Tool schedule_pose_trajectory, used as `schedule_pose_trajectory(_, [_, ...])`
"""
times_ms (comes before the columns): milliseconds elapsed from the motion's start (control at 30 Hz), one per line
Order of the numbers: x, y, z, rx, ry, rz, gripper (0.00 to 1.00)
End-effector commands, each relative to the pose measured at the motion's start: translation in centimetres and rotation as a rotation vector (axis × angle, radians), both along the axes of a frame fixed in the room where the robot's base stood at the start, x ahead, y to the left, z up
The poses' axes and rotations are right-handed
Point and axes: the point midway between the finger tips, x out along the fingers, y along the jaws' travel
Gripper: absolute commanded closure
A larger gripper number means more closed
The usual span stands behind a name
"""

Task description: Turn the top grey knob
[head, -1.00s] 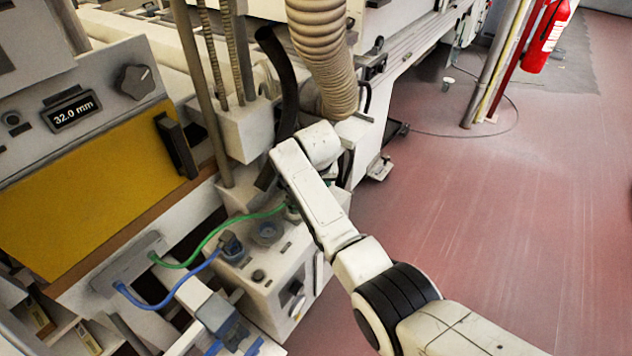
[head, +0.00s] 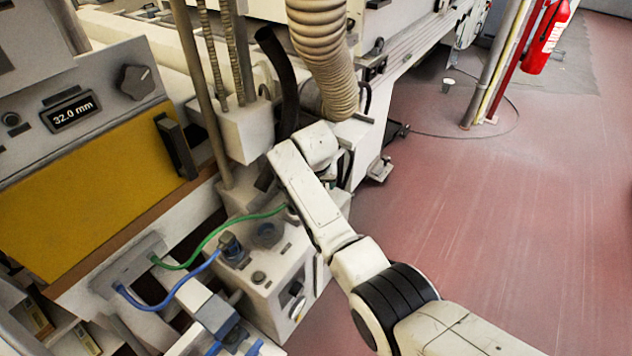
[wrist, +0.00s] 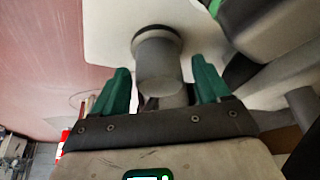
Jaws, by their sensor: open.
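In the wrist view, a grey cylindrical knob (wrist: 158,62) with a dark collar stands out from a white surface. My gripper (wrist: 163,84) is open, with one green finger on each side of the knob. The knob's near end lies between the fingers in the picture, with a gap on each side; I cannot tell how far in depth it reaches between them. In the head view my arm hides the gripper beside the white control box (head: 262,290). A grey knob (head: 268,234) shows on this box's top, and a dark knob (head: 296,287) on its side.
Another grey knob (head: 136,82) sits on the panel beside the 32.0 mm display (head: 71,111). Green (head: 215,232) and blue (head: 160,303) cables run close to my arm. A ribbed hose (head: 322,60) hangs above it. Red floor (head: 500,220) at right is open.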

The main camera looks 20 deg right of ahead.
Motion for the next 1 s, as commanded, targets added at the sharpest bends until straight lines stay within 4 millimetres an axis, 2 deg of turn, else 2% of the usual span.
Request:
schedule_pose_trajectory(233, [-0.1,0.0,0.2,0.000,0.000,0.000,0.25])
schedule_pose_trajectory(367, [-0.4,0.2,1.1,0.001,-0.001,0.000,0.25])
schedule_pose_trajectory(800, [-3.0,1.1,7.7,0.001,-0.003,0.001,0.25])
schedule_pose_trajectory(1000, [-3.7,1.3,9.6,0.001,-0.001,0.000,0.25])
